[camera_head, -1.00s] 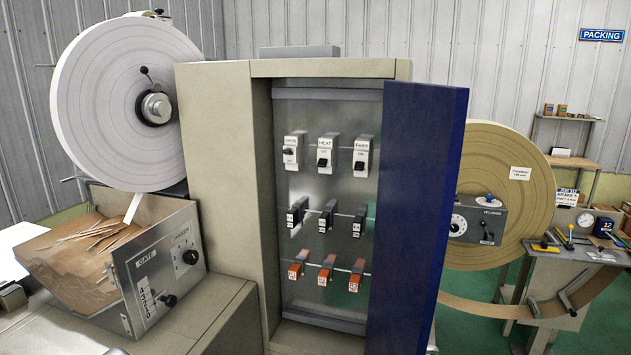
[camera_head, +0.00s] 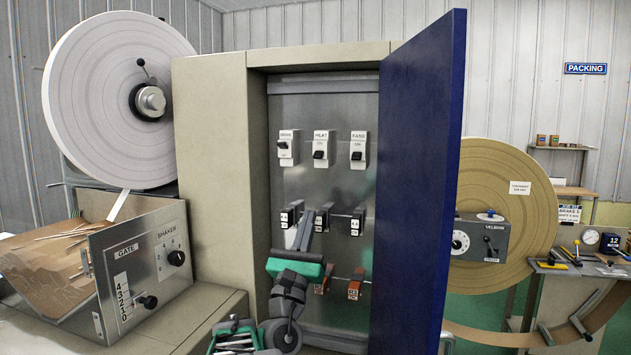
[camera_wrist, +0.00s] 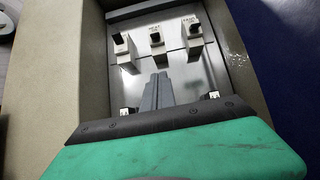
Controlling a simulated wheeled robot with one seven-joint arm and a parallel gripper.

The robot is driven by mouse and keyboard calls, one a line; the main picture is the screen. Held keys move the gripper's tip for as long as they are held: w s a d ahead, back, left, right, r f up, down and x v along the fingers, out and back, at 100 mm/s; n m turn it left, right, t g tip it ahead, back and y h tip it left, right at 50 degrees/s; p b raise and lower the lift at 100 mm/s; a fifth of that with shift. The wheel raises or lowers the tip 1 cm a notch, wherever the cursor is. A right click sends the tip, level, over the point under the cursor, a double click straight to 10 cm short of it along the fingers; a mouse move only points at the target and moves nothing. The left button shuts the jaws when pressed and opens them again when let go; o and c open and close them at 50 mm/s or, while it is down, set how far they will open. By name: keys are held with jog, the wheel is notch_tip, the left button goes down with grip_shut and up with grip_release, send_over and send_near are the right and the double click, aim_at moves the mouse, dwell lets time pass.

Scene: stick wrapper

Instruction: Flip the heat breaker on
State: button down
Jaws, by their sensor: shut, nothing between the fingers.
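The heat breaker (camera_head: 321,149) is the middle white switch in the top row inside the open cabinet, between the drive breaker (camera_head: 287,147) and the fans breaker (camera_head: 358,150). Its black toggle sits low, below the label. In the wrist view the heat breaker (camera_wrist: 157,40) is straight ahead, beyond the fingertips. My gripper (camera_head: 305,232) is inside the cabinet opening, below the heat breaker and apart from it, pointing up. In the wrist view its grey fingers (camera_wrist: 158,92) are together and empty. It hides part of the middle and lower rows.
The blue cabinet door (camera_head: 418,190) stands open on the right. The beige cabinet wall (camera_head: 215,180) closes in the left side.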

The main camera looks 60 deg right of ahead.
aim_at(318, 155)
jog(key=shift+r, duration=0.1)
jog(key=d+r+p, duration=0.5)
jog(key=r+p, duration=0.3)
jog(key=r, duration=0.2)
jog(key=shift+w+d, duration=0.3)
jog(key=shift+w, duration=0.15)
jog(key=shift+a+r, duration=0.1)
